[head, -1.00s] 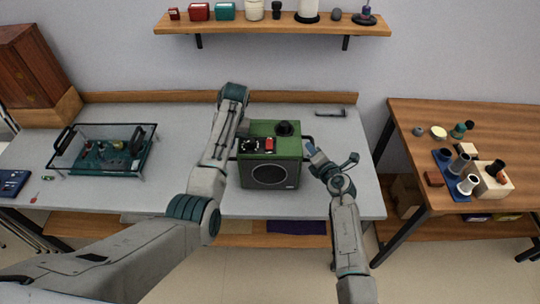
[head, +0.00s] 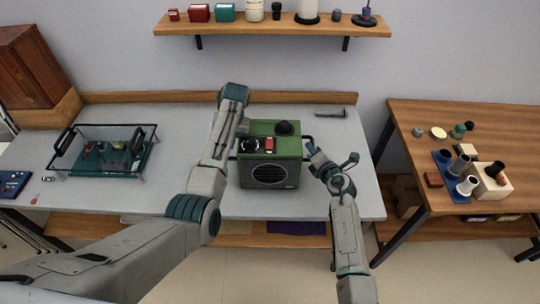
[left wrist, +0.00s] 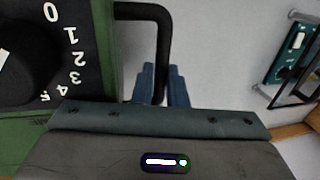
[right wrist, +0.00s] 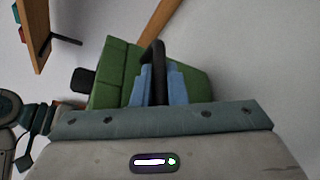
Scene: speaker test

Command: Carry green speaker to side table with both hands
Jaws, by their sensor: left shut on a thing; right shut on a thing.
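The green speaker (head: 286,146) stands upright at the middle of the grey workbench (head: 343,186); I cannot tell whether its base touches the top. It has a round front grille, a black knob on top and a black handle on each side. My left gripper (left wrist: 160,88) is shut on the left black handle; in the head view my arm mostly hides it. My right gripper (head: 315,157) is shut on the right handle, which also shows between its fingers in the right wrist view (right wrist: 158,85). The wooden side table (head: 428,118) stands to the right.
The side table holds a blue rack (head: 445,172), a pale block and small items; its back right is clear. A gap separates it from the workbench. A wire-sided tray (head: 93,168) sits left on the bench. A wall shelf (head: 270,26) hangs above.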

